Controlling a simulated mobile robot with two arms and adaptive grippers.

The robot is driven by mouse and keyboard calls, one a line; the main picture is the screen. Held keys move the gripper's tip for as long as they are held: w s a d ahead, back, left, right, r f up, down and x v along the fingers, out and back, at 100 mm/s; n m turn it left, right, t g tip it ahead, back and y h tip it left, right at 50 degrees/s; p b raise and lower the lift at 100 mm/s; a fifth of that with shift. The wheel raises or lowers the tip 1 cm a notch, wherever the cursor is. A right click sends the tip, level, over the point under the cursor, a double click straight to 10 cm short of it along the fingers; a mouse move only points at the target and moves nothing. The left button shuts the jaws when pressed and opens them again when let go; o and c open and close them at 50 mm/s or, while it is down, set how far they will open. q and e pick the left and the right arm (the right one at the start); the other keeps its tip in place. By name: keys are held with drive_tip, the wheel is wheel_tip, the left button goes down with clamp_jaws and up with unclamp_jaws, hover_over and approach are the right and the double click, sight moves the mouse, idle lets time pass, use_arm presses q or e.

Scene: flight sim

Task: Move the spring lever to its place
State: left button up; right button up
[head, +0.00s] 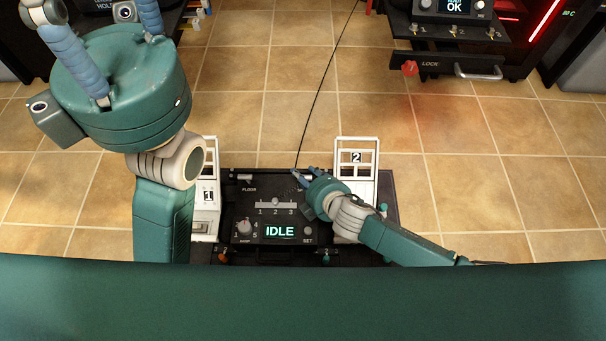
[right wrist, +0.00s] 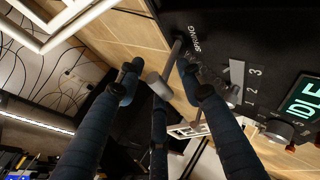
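The spring lever (right wrist: 176,58) shows in the right wrist view as a grey rod with a round grey knob, beside the SPRING label on a black panel (right wrist: 215,22). My right gripper (right wrist: 158,72) has its dark blue fingers spread around the knob, with visible gaps at the sides. Whether the rear finger touches it, I cannot tell. In the head view my right gripper (head: 299,177) is over the panel's top right part and hides the lever. My left gripper (head: 98,12) is at the top left, open and empty, its blue fingers apart, away from the panel.
The panel carries a slider (head: 275,201) marked 1 2 3, a lit IDLE display (head: 280,231), a knob (head: 244,227) and a FLOOR lever (head: 246,178). White frames marked 1 (head: 208,225) and 2 (head: 357,146) flank it. Another console (head: 455,35) stands at the top right.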

drive_tip(key=shift+r, duration=0.15)
drive_tip(key=v, duration=1.2)
idle(0.3)
